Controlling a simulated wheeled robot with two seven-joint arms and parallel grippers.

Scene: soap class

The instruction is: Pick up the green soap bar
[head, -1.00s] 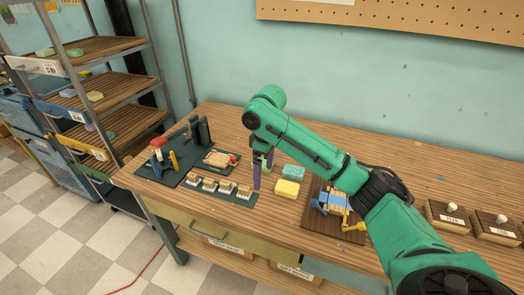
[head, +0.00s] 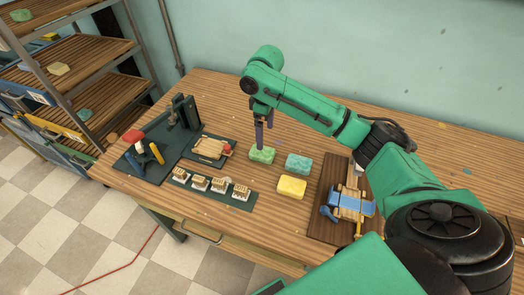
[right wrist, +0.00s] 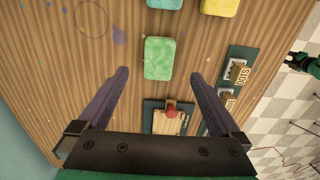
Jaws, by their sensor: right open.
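The green soap bar (head: 262,155) lies flat on the wooden table, left of a teal bar (head: 298,164). My right gripper (head: 264,138) points down just above it, with the tips close to its top edge in the head view. In the right wrist view, the green bar (right wrist: 159,56) lies between the lines of the two spread purple fingers (right wrist: 159,74), a little ahead of the tips. The right gripper is open and empty. What looks like my left gripper (right wrist: 298,62) shows small at the right edge of the wrist view; its jaws are unclear.
A yellow bar (head: 291,187) lies in front of the teal one. A dark board with stamps (head: 226,191) and a small tray with a red knob (head: 213,148) are to the left. A wooden board with a blue-banded stack (head: 350,203) is to the right. Shelves stand far left.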

